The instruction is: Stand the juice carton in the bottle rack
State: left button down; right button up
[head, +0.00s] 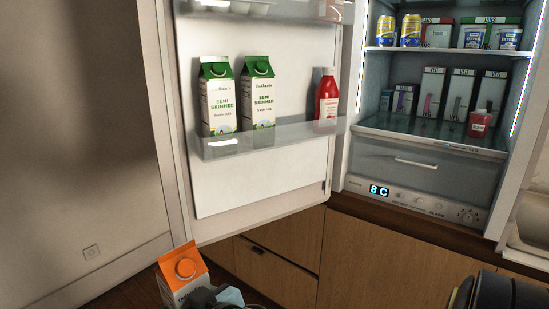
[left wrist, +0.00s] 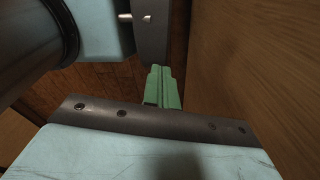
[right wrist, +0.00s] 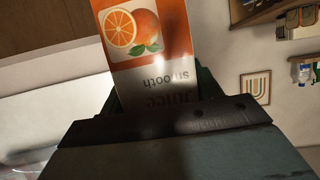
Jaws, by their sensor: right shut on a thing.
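The juice carton (head: 182,278) is white with an orange top and cap. It is tilted at the lower edge of the head view, below the fridge door, its lower part out of view. My right gripper (right wrist: 158,92) is shut on it; the orange-fruit print of the carton (right wrist: 135,35) shows between the fingers. The bottle rack (head: 270,138) is the clear shelf on the open fridge door. It holds two green-and-white milk cartons (head: 218,100) (head: 258,95) and a red bottle (head: 326,97). My left gripper (left wrist: 163,88) has its green fingers together, empty, near wooden surfaces.
The rack has a free gap between the right milk carton and the red bottle. Wooden drawers (head: 275,265) lie below. A sink edge (head: 530,230) shows at the right.

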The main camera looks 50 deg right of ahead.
aim_at(300, 136)
jog(key=z, duration=0.55)
jog(key=i, duration=0.7)
jog(key=z, duration=0.55)
